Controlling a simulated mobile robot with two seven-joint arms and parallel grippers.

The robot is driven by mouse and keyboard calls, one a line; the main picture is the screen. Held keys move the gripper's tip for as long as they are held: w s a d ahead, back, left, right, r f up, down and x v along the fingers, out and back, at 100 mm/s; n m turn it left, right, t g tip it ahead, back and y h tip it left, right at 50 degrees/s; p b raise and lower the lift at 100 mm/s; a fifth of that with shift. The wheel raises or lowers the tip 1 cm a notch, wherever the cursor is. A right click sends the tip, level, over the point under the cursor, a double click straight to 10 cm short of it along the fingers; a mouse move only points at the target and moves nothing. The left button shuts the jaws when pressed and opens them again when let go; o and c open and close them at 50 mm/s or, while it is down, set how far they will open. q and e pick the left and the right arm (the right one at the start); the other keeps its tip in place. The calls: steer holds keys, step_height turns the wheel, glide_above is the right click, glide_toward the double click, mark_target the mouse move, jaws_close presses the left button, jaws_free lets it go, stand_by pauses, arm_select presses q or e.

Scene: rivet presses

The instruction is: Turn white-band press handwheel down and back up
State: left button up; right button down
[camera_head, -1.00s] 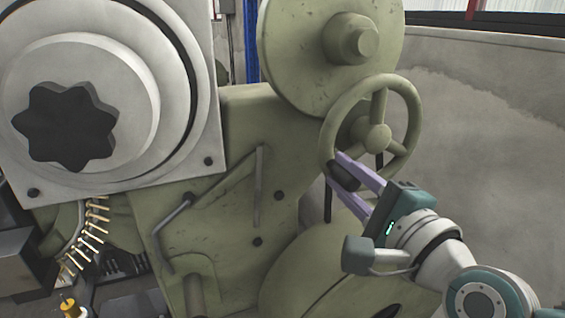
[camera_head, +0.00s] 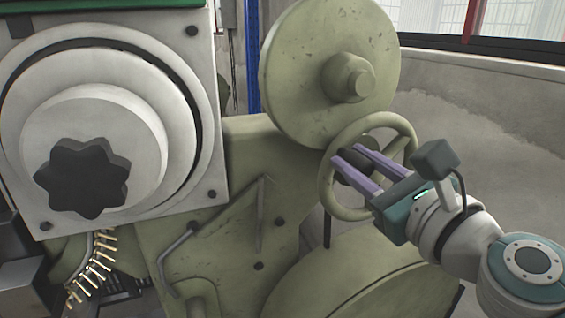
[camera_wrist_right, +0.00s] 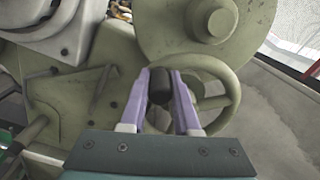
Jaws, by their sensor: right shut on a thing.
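The green spoked handwheel (camera_head: 325,185) sits on the right side of the green press body (camera_head: 240,160), below a large disc. My right gripper (camera_head: 347,154) is in front of the wheel, its purple fingers on either side of the wheel's dark handle knob (camera_head: 357,164). In the right wrist view the knob (camera_wrist_right: 160,86) sits between the two fingers, with the wheel rim (camera_wrist_right: 232,75) behind and to the right. The fingers are shut on the knob and cover part of the wheel's hub and spokes. I cannot see a white band. My left gripper is out of view.
The large green disc (camera_head: 310,70) is just above the wheel, and another rounded green cover (camera_head: 350,285) is below. A grey housing with a dark star knob (camera_head: 85,178) stands at left, above a feed of brass rivets (camera_head: 92,268). A concrete wall (camera_head: 490,150) is behind at right.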

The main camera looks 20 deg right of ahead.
steer(key=shift+d+r+m+p, duration=0.35)
steer(key=shift+d+r+m, duration=0.2)
steer(key=shift+m, duration=0.45)
steer(key=c, duration=0.7)
jaws_free()
steer(key=shift+o, duration=0.2)
steer(key=s+b, duration=0.2)
steer(key=s, duration=0.8)
steer(key=shift+d, duration=0.4)
